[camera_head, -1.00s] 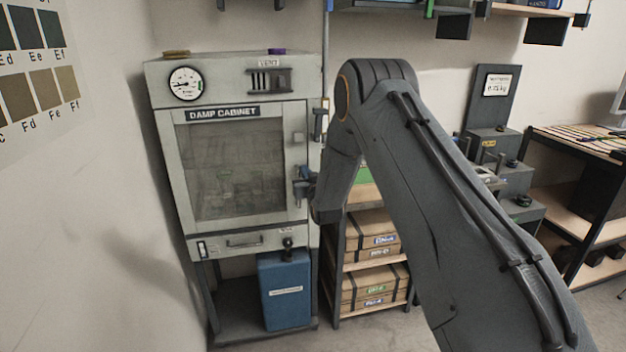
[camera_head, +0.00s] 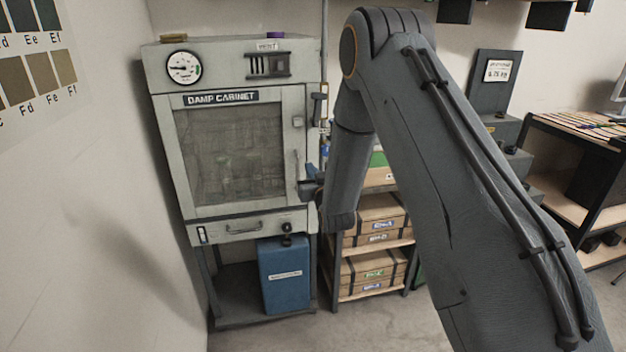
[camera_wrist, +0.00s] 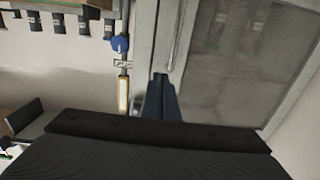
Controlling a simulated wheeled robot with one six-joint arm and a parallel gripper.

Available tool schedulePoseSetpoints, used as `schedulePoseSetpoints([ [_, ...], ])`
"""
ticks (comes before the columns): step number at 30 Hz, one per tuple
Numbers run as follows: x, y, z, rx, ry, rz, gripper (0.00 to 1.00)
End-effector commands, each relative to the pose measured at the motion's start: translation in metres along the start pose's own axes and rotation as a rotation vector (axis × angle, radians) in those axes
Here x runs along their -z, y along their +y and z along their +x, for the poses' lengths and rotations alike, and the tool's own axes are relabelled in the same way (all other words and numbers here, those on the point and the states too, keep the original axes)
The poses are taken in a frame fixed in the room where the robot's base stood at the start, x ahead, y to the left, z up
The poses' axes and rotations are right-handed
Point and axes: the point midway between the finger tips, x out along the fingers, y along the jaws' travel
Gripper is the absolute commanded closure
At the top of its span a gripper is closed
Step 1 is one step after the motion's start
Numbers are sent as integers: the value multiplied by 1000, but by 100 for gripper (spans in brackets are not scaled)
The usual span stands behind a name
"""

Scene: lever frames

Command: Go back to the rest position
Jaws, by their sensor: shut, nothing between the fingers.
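My gripper (camera_head: 308,188) is by the right edge of the damp cabinet (camera_head: 232,88), beside its door. The cabinet door (camera_head: 230,150) looks closed, with a dark mesh-like window. A vertical door handle (camera_wrist: 178,35) shows just past the fingertips. I cannot tell whether the fingers touch it.
A blue container (camera_head: 285,275) stands under the cabinet. A shelf with strapped boxes (camera_head: 378,225) is just right of it. A workbench (camera_head: 575,135) stands at the far right. A wall chart (camera_head: 35,60) hangs at the left. Open floor shows in front.

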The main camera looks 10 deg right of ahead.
Motion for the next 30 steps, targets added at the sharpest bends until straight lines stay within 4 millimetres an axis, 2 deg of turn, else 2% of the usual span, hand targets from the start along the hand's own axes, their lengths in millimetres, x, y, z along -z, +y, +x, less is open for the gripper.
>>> schedulePoseSetpoints([
  [3,-2,0,-19,0,-1,0,100],
  [6,-2,-1,-29,0,-2,0,100],
  [11,0,-1,-38,-1,-20,0,100],
  [14,1,2,-44,-7,-92,-1,100],
  [17,-1,8,-60,-19,-226,0,100],
  [20,-6,14,-88,-33,-392,3,100],
  [23,-11,18,-126,-46,-563,9,100],
  [26,-15,22,-172,-57,-732,17,100],
  [29,-18,24,-227,-68,-901,27,100],
  [30,-18,24,-250,-71,-970,32,100],
])
